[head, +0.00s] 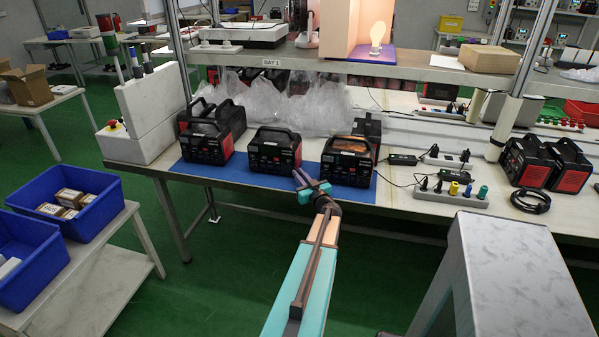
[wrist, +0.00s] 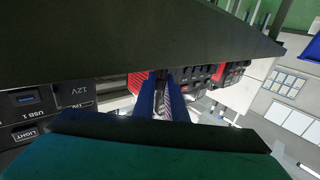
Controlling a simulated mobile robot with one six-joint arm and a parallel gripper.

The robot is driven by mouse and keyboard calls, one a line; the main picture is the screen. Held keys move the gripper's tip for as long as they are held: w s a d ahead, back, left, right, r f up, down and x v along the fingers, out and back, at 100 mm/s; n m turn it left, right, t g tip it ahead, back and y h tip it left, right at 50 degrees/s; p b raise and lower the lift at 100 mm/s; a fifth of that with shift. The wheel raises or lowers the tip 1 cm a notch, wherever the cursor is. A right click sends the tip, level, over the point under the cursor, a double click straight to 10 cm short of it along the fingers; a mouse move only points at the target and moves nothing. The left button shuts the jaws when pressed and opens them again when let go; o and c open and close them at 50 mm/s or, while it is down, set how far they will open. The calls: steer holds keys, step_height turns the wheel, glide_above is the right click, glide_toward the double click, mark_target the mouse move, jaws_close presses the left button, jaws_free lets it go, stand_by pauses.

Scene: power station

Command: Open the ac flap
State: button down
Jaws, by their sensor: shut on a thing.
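Three black and red power stations stand in front on a blue mat (head: 228,169): left (head: 205,142), middle (head: 274,150) and right (head: 348,163). My gripper (head: 299,178) is at the front of the mat, between the middle and right ones. In the wrist view a power station's front panel (wrist: 45,105) with USB, 12V and LIGHT markings is very close at left. My gripper (wrist: 158,98) is shut on a thin dark piece there, which seems to be the ac flap. Dark and teal parts hide most of that panel, and I cannot tell the flap's angle.
Clear plastic bags (head: 290,105) lie behind the power stations. Power strips (head: 450,195) and cables lie to the right, with two more power stations (head: 548,165) beyond. A grey white-topped block (head: 515,265) stands at front right. Blue bins (head: 65,200) are at left.

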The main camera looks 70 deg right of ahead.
steer(key=shift+d+n+t+y+p, duration=0.1)
steer(key=shift+n+t+y+p, duration=0.45)
steer(key=shift+p, duration=0.2)
steer(key=c, duration=1.8)
jaws_free()
steer(key=shift+c, duration=0.2)
steer(key=shift+s, duration=0.1)
steer(key=b+v, duration=0.2)
steer(key=v, duration=1.1)
steer(key=shift+s+a+b, duration=0.25)
steer(key=shift+a+b, duration=0.05)
steer(key=shift+a, duration=0.05)
